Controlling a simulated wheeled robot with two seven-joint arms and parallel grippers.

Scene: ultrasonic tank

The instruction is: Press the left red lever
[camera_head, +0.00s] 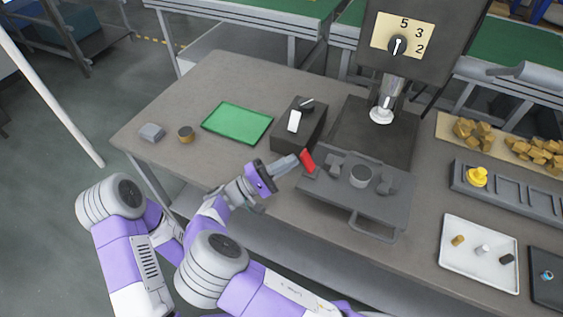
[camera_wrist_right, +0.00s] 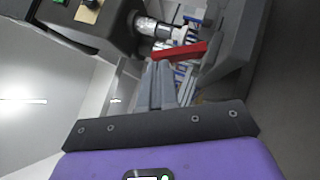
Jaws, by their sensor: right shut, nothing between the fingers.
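The red lever (camera_head: 308,161) stands at the left end of a dark grey fixture (camera_head: 345,196) on the table. In the right wrist view the red lever (camera_wrist_right: 180,52) lies across the picture just beyond the fingertips. My right gripper (camera_head: 295,160) is shut and empty, with its tips just left of the lever. In the right wrist view its fingers (camera_wrist_right: 157,66) are together, pointing at the lever. I cannot tell whether they touch it. Only one red lever shows. My left gripper is not in view.
A dark press-like machine (camera_head: 415,40) with a dial is behind the fixture. A green tray (camera_head: 237,122) lies at left. A white tray (camera_head: 480,252) with small parts is at right. The left front tabletop is clear.

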